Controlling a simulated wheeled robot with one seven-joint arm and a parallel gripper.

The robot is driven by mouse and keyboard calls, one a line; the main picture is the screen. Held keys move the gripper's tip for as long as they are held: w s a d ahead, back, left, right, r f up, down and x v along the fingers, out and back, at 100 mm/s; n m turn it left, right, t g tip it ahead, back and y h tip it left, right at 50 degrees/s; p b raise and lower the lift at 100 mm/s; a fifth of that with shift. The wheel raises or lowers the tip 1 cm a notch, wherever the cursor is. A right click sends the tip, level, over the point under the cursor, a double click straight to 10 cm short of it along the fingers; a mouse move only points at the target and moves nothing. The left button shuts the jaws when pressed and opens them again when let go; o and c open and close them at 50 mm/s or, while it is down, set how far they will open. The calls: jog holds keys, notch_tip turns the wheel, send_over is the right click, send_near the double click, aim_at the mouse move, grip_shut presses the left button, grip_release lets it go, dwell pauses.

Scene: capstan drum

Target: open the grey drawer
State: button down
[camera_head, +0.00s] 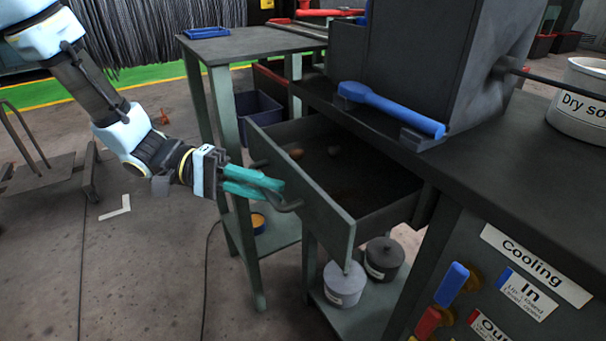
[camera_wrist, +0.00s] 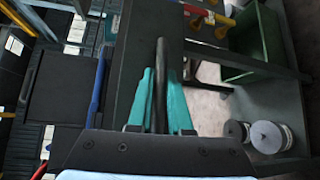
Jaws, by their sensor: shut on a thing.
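The grey drawer (camera_head: 312,190) stands pulled out from under the dark workbench in the head view, with its dark interior showing. A few small round items lie inside it near the front. My gripper (camera_head: 268,183) has teal fingers and is shut on the drawer's dark bar handle (camera_head: 284,204) at the drawer's front. In the wrist view my gripper (camera_wrist: 161,105) has the dark handle bar (camera_wrist: 161,80) between its two teal fingers. Part of the handle is hidden behind the fingers in the head view.
A blue-handled tool (camera_head: 390,108) lies on the workbench above the drawer. A light tin (camera_head: 344,283) and a dark tin (camera_head: 384,258) stand on the shelf below. A side table (camera_head: 245,45) with a blue tray (camera_head: 206,32) stands behind.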

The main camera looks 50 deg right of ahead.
jog(key=w+a, duration=0.2)
jog(key=a, duration=0.6)
jog(key=shift+w+a+p, duration=0.15)
jog(key=shift+w+p, duration=0.2)
jog(key=c, duration=0.8)
grip_release()
jog(key=shift+c, duration=0.2)
jog(key=v, duration=1)
jog(key=shift+w+a+b, duration=0.15)
jog(key=shift+w+b, duration=0.2)
jog(key=shift+w, duration=0.05)
